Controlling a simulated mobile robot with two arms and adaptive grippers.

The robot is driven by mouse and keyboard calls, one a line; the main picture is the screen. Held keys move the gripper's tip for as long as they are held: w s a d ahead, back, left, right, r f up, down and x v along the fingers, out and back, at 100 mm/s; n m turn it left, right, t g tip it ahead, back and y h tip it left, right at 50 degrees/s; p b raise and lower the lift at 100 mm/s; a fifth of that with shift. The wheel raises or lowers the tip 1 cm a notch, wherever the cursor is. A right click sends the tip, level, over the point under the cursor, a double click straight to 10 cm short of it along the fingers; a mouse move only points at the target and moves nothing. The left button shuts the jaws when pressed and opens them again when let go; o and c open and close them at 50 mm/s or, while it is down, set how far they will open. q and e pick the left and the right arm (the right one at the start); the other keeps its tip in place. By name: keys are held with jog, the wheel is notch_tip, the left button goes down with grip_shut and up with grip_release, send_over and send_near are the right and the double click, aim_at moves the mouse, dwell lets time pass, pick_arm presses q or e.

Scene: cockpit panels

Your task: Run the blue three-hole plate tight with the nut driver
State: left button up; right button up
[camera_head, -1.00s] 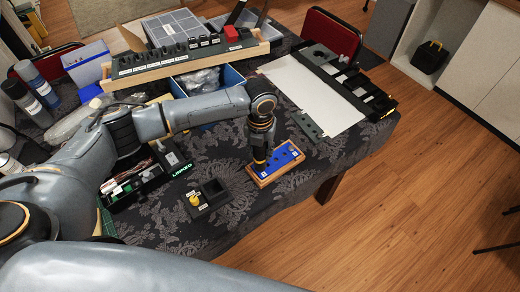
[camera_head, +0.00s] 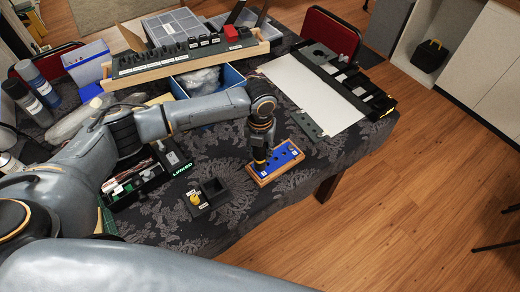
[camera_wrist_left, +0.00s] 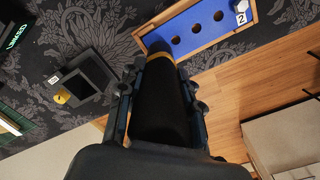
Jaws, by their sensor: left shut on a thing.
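The blue three-hole plate (camera_head: 284,157) lies in a shallow wooden frame (camera_head: 267,184) near the table's front edge. It also shows in the left wrist view (camera_wrist_left: 193,29), with dark round holes and a pale hex nut (camera_wrist_left: 241,6) beside the "2" label. My left gripper (camera_head: 262,141) is shut on the nut driver (camera_head: 259,164), a dark tool with a yellow band, which also shows in the left wrist view (camera_wrist_left: 161,95). The driver stands roughly upright over the plate's left end. Its tip is hidden, so contact cannot be told. My right gripper is not in view.
A small black tray (camera_head: 215,188) with a yellow knob (camera_head: 195,199) sits left of the frame. A long black panel (camera_head: 345,78) and a white sheet (camera_head: 300,90) lie further back.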

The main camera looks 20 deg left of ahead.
pick_arm(q)
jog(key=shift+f, duration=0.15)
jog(key=shift+f, duration=0.45)
jog(key=shift+f, duration=0.2)
dwell(0.7)
dwell(0.6)
jog(key=shift+s+f, duration=0.1)
dwell(1.4)
jog(key=shift+r+p, duration=2.35)
jog(key=shift+r, duration=0.25)
